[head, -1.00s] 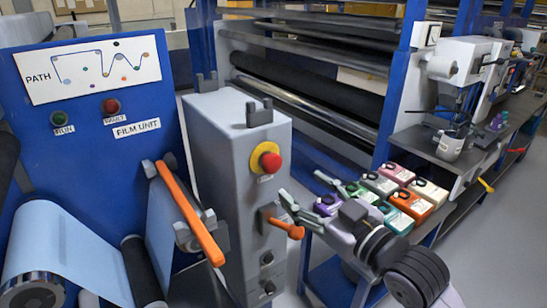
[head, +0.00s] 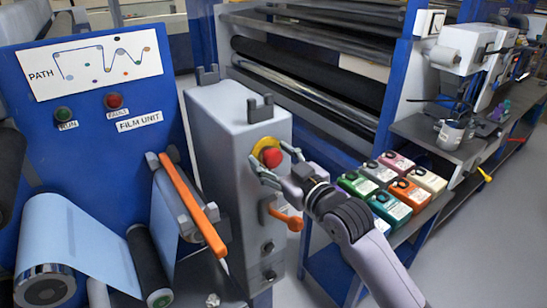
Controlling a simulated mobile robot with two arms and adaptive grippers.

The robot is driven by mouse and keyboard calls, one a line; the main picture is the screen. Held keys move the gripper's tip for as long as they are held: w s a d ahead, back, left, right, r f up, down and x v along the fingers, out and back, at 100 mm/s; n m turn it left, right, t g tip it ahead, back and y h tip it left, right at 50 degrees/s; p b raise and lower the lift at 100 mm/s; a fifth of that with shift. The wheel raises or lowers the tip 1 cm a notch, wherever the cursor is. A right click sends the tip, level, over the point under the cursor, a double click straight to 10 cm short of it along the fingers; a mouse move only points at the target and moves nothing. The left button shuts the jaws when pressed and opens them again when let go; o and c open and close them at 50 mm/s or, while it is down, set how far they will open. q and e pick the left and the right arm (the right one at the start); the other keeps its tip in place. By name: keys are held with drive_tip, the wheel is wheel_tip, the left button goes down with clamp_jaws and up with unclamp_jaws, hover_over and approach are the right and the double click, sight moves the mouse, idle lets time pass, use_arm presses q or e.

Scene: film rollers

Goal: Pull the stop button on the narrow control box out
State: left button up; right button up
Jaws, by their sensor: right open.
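The narrow control box (head: 218,160) is a tall grey column in the middle of the head view. Its red stop button (head: 271,157) sits on a yellow collar (head: 259,146) near the top of its front face. My right gripper (head: 272,165) is open at the button, with one finger above right of it and the other below left. Whether the fingers touch the button I cannot tell. My left gripper is not in view.
An orange handle (head: 287,219) sticks out of the box below the button. A long orange bar (head: 194,205) is on the blue film unit (head: 90,100) at left. Several coloured boxes (head: 395,185) lie on a bench at right. Blue frames with rollers (head: 320,75) stand behind.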

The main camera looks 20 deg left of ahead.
clamp_jaws()
idle(0.6)
